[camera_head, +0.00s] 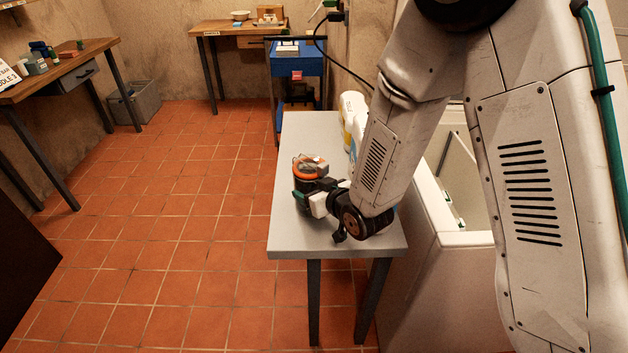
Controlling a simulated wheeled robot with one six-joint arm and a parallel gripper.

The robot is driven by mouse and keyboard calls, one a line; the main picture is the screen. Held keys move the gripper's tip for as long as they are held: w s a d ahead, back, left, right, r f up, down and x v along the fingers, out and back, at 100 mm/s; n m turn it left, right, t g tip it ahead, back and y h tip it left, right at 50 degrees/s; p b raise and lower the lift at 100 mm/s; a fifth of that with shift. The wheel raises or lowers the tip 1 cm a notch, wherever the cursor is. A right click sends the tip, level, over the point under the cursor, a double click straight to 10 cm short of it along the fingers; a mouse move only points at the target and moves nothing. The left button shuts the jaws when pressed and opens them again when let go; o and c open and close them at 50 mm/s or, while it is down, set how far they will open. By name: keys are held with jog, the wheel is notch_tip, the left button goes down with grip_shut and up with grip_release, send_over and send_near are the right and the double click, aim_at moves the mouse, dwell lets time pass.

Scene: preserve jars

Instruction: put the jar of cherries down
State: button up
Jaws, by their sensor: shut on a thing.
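The jar of cherries (307,187) is dark with an orange ring around its top and a clasp-like lid. It is at the left part of the grey table (310,141), upright or nearly so. My gripper (310,199) is shut on the jar from the right and near side. The jar's base is partly hidden by the gripper, so I cannot tell whether it touches the tabletop.
White bottles (352,113) stand at the table's right edge, partly behind my arm. A white open chest (455,215) is right of the table. A blue cart (297,66) stands beyond its far end. The table's far left part is clear.

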jog(key=shift+f, duration=0.45)
jog(key=shift+f, duration=0.1)
jog(key=o, duration=1.8)
jog(key=shift+f, duration=0.1)
